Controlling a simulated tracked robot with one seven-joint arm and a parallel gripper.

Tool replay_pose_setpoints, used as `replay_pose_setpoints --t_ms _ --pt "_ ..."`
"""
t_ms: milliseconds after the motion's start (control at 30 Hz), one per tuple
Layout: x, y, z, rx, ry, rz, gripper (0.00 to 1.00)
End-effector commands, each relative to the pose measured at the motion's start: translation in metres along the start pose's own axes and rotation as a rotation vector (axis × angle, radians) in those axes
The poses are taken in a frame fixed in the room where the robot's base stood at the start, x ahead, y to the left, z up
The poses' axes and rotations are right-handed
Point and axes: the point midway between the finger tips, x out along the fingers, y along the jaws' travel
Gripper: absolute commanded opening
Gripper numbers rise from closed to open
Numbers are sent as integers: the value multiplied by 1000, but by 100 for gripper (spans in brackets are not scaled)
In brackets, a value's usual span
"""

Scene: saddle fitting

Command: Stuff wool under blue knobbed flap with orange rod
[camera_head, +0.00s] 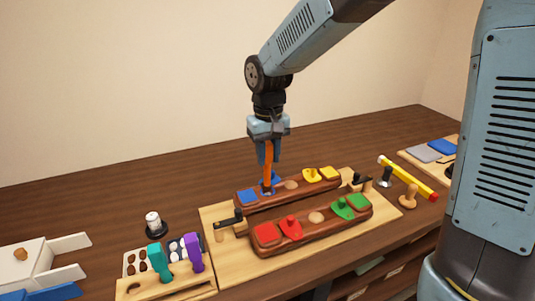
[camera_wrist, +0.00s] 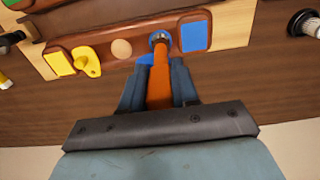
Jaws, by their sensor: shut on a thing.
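My gripper (camera_head: 268,150) is shut on the orange rod (camera_head: 268,165) and holds it upright over the rear brown saddle piece (camera_head: 305,191). The wrist view also shows the orange rod (camera_wrist: 159,82) between the fingers, its tip at a round grey-rimmed spot (camera_wrist: 159,39) beside the blue flap (camera_wrist: 147,59). The flap is mostly hidden behind the rod and fingers; its blue edge (camera_head: 276,179) shows in the head view. A blue square pad (camera_wrist: 194,36) lies beside it. I cannot tell whether the tip touches, and wool under the flap cannot be made out.
The rear piece also bears a yellow knobbed flap (camera_head: 311,175). The front brown piece (camera_head: 318,228) bears red (camera_head: 291,228) and green (camera_head: 343,208) knobbed flaps. A rack with teal (camera_head: 158,262) and purple (camera_head: 195,253) handles stands left. The table behind is clear.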

Motion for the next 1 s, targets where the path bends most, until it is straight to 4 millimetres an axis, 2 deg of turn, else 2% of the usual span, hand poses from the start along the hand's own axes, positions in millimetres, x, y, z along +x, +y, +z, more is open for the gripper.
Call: replay_pose_setpoints --t_ms 1000 --pt "6 1 2 1 0 0 8"
